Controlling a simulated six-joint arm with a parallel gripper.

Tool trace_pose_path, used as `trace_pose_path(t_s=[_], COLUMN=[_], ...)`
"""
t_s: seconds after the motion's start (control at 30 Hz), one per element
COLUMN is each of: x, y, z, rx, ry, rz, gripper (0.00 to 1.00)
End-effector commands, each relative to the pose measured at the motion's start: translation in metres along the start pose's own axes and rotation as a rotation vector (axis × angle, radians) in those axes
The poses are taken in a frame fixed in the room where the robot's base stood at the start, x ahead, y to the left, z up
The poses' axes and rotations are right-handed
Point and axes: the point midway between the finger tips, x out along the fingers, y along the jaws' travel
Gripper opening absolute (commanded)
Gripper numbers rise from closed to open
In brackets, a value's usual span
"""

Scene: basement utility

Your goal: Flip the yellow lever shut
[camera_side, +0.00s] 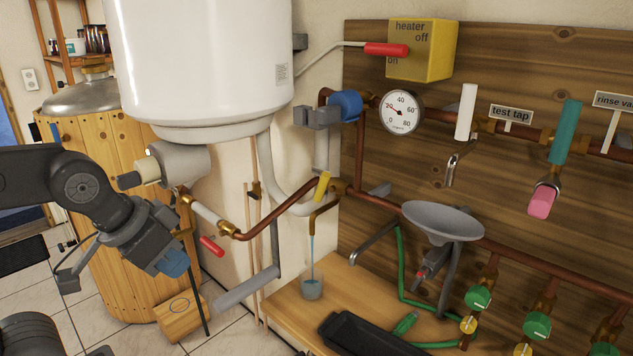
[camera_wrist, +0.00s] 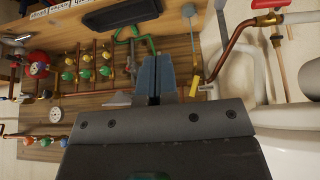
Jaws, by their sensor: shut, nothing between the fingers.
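The yellow lever (camera_side: 323,186) sits on the copper pipe fitting below the white tank and stands up, slightly tilted. A thin blue stream runs from the spout under it into a small glass (camera_side: 312,287). In the wrist view the yellow lever (camera_wrist: 194,87) is just right of my fingertips. My gripper (camera_side: 174,264) is shut and empty, with blue fingers. In the side view it is well left of the lever and lower in the picture, apart from it. In the wrist view my gripper (camera_wrist: 155,76) has its fingers together.
A white tank (camera_side: 200,60) hangs above. A copper pipe (camera_side: 270,222) and a red-handled valve (camera_side: 211,245) lie between my gripper and the lever. A grey funnel (camera_side: 442,222), a dark tray (camera_side: 365,337) and several green-knobbed valves are to the right. A wooden barrel (camera_side: 112,240) stands behind my arm.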

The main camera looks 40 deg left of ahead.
Motion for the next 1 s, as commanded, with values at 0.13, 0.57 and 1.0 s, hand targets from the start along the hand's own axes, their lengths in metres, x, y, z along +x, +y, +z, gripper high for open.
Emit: trace_pose_path(t_s=[0.13, 0.57, 1.0], x=[0.004, 0.033, 0.091], y=[0.011, 0.011, -0.096], z=[-0.020, -0.146, -0.258], rx=[-0.035, -0.271, -0.596], ry=[-0.040, 0.014, 0.350], rz=[0.100, 0.550, 0.750], gripper=[0.00, 0.00, 0.00])
